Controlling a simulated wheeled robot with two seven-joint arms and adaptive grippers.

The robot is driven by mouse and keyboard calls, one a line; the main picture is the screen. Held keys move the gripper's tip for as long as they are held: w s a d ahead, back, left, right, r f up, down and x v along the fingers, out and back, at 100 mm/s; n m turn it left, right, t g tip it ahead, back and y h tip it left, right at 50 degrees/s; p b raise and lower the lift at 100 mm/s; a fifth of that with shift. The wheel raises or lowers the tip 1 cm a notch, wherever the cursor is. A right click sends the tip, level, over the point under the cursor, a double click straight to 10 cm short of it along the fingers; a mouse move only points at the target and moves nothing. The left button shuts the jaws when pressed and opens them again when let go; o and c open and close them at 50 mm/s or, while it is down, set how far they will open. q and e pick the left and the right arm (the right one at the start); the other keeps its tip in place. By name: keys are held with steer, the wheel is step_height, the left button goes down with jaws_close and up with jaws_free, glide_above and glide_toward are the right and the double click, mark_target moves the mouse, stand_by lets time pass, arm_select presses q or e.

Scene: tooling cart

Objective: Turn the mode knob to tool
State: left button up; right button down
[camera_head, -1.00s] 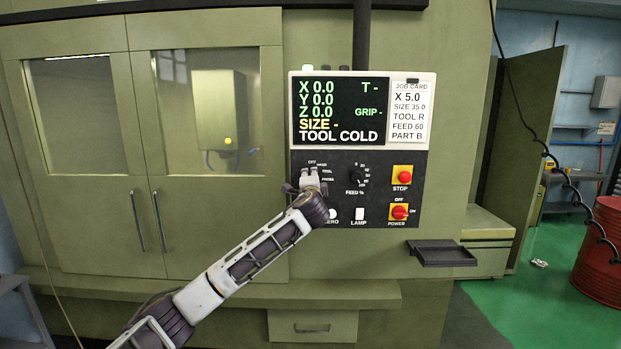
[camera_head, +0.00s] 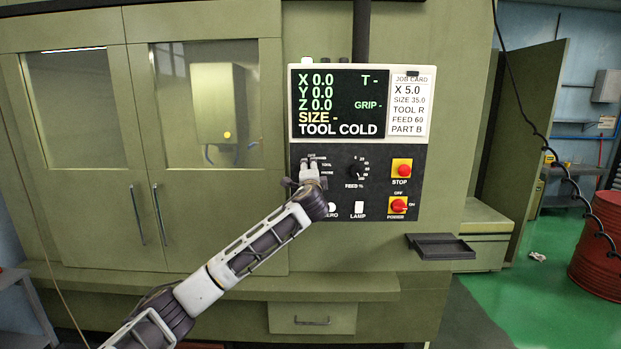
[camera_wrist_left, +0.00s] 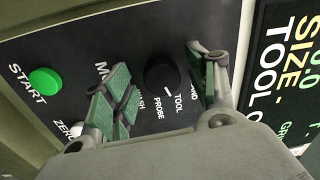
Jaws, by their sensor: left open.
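The mode knob (camera_wrist_left: 160,74) is a round black knob with a white mark on the dark control panel. In the left wrist view the mark points down and right, towards the TOOL label (camera_wrist_left: 179,105), with PROBE beside it. My left gripper (camera_wrist_left: 160,88) is open, its green-padded fingers on either side of the knob; whether they touch it I cannot tell. In the head view my left gripper (camera_head: 309,164) is at the panel's left part and hides the knob. My right gripper is not in view.
A screen (camera_head: 340,103) above reads TOOL COLD, beside a job card (camera_head: 408,105). A feed dial (camera_head: 356,168), a red stop button (camera_head: 402,170), a power switch (camera_head: 398,206) and a lamp switch (camera_head: 359,208) are to the right. A green START button (camera_wrist_left: 45,81) is nearby.

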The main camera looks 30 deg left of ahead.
arm_select(q)
steer(key=shift+s, duration=0.1)
steer(key=v, duration=1.1)
steer(key=shift+s+d, duration=0.25)
steer(key=shift+s, duration=0.1)
steer(key=shift+f, duration=0.1)
stand_by(0.4)
